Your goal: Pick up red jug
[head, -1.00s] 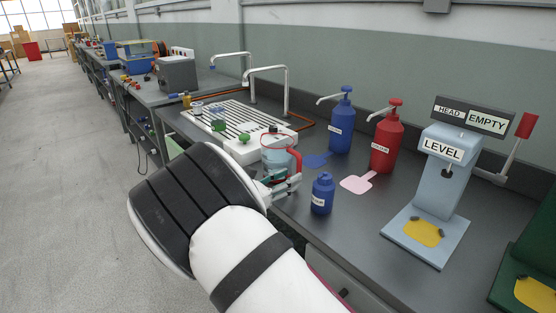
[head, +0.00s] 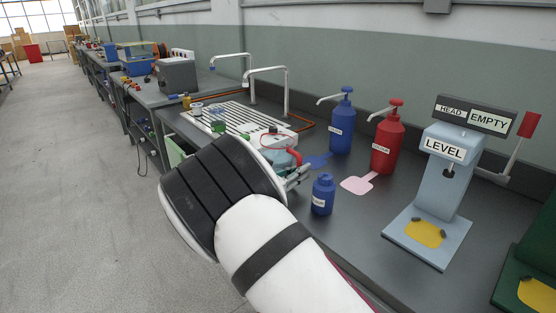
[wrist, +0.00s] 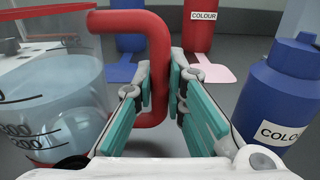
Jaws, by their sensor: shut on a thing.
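The red jug (wrist: 52,100) is a clear measuring jug with a red rim, dark volume marks and a red handle (wrist: 150,28). It fills the left of the wrist view. In the head view its red handle (head: 296,156) shows just beyond my wrist, and my arm hides most of its body. My gripper (wrist: 161,85) has its teal-padded fingers on either side of the handle's upright part and is shut on it. In the head view the gripper (head: 296,176) is partly hidden. I cannot tell whether the jug's base touches the bench.
A small blue bottle (head: 322,194) stands close right of my gripper. Blue (head: 341,125) and red (head: 387,140) pump bottles stand behind, with blue and pink patches before them. A ribbed white drain tray (head: 240,116) lies beyond the jug. A grey-blue LEVEL stand (head: 440,195) is at right.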

